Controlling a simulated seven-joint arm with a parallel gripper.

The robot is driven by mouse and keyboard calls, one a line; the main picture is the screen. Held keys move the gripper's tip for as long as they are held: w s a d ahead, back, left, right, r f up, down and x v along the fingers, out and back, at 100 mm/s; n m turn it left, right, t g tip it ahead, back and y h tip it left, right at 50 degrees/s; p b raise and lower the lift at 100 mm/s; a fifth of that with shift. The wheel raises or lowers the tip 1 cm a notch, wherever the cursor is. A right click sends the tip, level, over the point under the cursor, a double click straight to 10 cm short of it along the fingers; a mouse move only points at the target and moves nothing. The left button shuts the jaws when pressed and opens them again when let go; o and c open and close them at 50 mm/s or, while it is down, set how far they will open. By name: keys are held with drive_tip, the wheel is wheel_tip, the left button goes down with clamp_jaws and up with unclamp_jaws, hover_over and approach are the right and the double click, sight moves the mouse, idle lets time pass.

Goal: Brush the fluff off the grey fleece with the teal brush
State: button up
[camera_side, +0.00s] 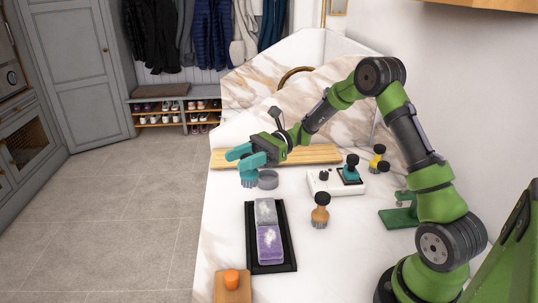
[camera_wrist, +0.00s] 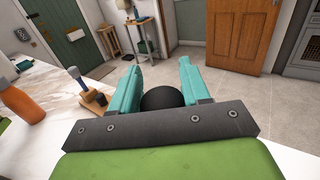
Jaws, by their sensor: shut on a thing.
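My gripper (camera_side: 246,156) has teal fingers and is shut on the teal brush (camera_side: 249,179). The brush's blue-grey bristles point down beneath the fingers, and its upper part is mostly hidden by them. In the wrist view a dark rounded knob (camera_wrist: 165,99) shows between the fingers. The grey fleece (camera_side: 265,212) lies at the far end of a black tray (camera_side: 291,262), with white fluff on it. A purple fleece piece (camera_side: 269,245), also with whitish fluff, lies nearer in the same tray. The brush is beyond the tray, apart from the fleece.
A round grey dish (camera_side: 268,180) stands just right of the brush. A white unit (camera_side: 333,184) carries a black-and-teal piece (camera_side: 351,168). A wooden board (camera_side: 312,154) lies behind; an orange knob on a block (camera_side: 232,279) is in front.

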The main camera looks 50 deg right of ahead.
sight(245, 186)
drive_tip(key=shift+s+d+r+n+g, duration=0.1)
drive_tip(key=shift+s+n+g, duration=0.4)
drive_tip(key=shift+g, duration=0.5)
drive_tip(key=shift+w+f, duration=0.1)
drive_tip(key=shift+f, duration=3.3)
drive_tip(key=shift+s+d+f, duration=0.4)
drive_tip(key=shift+f, duration=0.15)
drive_tip(key=shift+s+d, duration=1.6)
drive_tip(key=shift+w+a, duration=1.95)
drive_tip(key=shift+a, duration=0.05)
drive_tip(key=shift+w+d, duration=0.25)
drive_tip(key=shift+w, duration=0.05)
drive_tip(key=shift+d, duration=0.25)
drive_tip(key=shift+s+d, duration=1.9)
drive_tip(key=shift+w+a, duration=2)
drive_tip(key=shift+a, duration=0.1)
drive_tip(key=shift+r, duration=4.1)
